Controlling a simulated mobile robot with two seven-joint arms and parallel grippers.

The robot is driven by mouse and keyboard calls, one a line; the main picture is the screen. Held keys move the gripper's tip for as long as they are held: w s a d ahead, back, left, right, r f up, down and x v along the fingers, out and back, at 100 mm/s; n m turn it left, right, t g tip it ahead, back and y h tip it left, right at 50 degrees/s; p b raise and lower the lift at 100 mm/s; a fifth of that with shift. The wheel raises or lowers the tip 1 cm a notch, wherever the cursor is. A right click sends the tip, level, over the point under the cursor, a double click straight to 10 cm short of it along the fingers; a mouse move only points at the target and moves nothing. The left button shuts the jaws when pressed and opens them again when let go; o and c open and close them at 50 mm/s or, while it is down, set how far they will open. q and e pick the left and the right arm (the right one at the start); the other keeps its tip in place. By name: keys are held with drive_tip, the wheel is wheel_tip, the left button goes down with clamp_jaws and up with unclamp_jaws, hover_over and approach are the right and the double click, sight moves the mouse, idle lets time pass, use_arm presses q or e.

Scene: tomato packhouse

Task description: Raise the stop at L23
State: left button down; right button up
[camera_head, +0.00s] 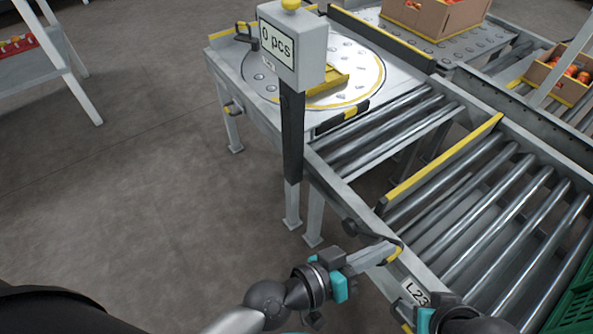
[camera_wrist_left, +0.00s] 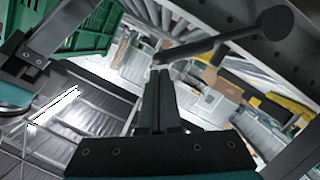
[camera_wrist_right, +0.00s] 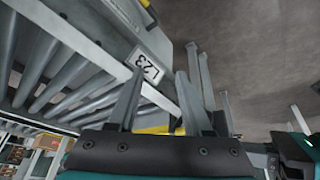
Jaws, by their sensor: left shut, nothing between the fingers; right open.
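The L23 label (camera_head: 415,292) is on the side rail of the roller conveyor; it also shows in the right wrist view (camera_wrist_right: 145,66). A dark lever with a round knob (camera_head: 352,228) sticks out from the rail near it. In the left wrist view the lever (camera_wrist_left: 215,43) crosses just beyond my fingertips. A yellow-topped stop bar (camera_head: 445,160) spans the rollers; I cannot tell its exact height. My left gripper (camera_head: 388,252) is shut and empty, close beside the lever; contact is unclear.
A post with a "0 pcs" display (camera_head: 290,45) stands beside the turntable (camera_head: 370,80). A green crate (camera_head: 574,305) sits on the rollers at the right edge. Cardboard boxes of tomatoes (camera_head: 425,18) are at the back.

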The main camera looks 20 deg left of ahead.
use_arm(q)
drive_tip(key=shift+s+d+f, duration=0.2)
drive_tip(key=shift+d+f, duration=0.1)
drive_tip(key=shift+s+f+m, duration=0.1)
drive_tip(key=shift+m, duration=0.2)
use_arm(e)
drive_tip(key=shift+r, duration=0.1)
drive_tip(key=shift+r, duration=0.1)
